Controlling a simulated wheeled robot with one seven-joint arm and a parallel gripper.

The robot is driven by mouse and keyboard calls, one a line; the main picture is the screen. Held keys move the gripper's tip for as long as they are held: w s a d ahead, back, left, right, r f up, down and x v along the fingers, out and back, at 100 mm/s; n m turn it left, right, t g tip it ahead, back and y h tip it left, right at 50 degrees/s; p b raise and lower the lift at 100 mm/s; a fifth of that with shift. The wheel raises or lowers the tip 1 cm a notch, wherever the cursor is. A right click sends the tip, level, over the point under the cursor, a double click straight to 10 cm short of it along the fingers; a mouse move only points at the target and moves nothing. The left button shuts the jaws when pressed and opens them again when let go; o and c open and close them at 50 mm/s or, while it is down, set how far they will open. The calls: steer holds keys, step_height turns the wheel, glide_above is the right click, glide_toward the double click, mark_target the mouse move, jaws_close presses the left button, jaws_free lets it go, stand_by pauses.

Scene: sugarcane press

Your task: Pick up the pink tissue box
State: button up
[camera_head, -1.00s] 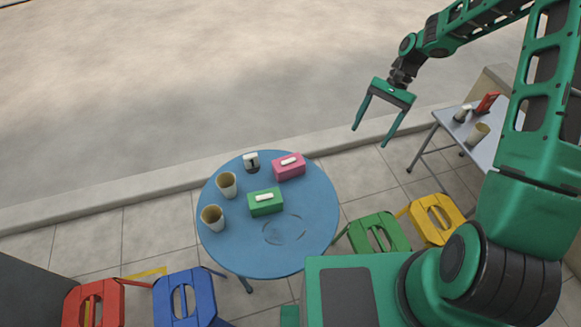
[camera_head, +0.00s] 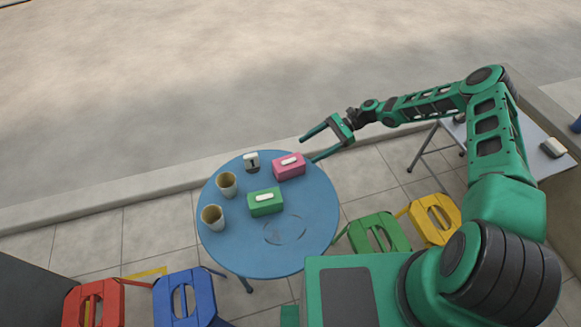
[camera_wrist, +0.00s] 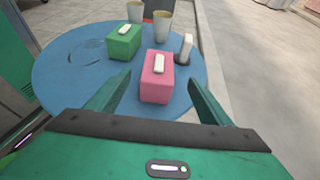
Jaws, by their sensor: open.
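The pink tissue box (camera_head: 289,167) with a white tissue on top stands near the back right edge of the round blue table (camera_head: 310,228). My gripper (camera_head: 307,149) is open and empty, to the right of the box, with its fingers pointing left toward it. In the wrist view the pink box (camera_wrist: 156,78) shows ahead between the two open fingers (camera_wrist: 152,97), apart from them.
A green tissue box (camera_head: 265,203) stands close to the pink one. A white number stand (camera_head: 251,162) and two cups (camera_head: 227,185) (camera_head: 212,218) are on the table's left part. Green (camera_head: 376,234) and yellow (camera_head: 436,217) stools stand to the right.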

mark_target(292, 160)
steer(key=x, duration=1)
steer(key=shift+s+a+f, duration=0.1)
steer(key=shift+a+f, duration=0.15)
steer(key=c, duration=1.2)
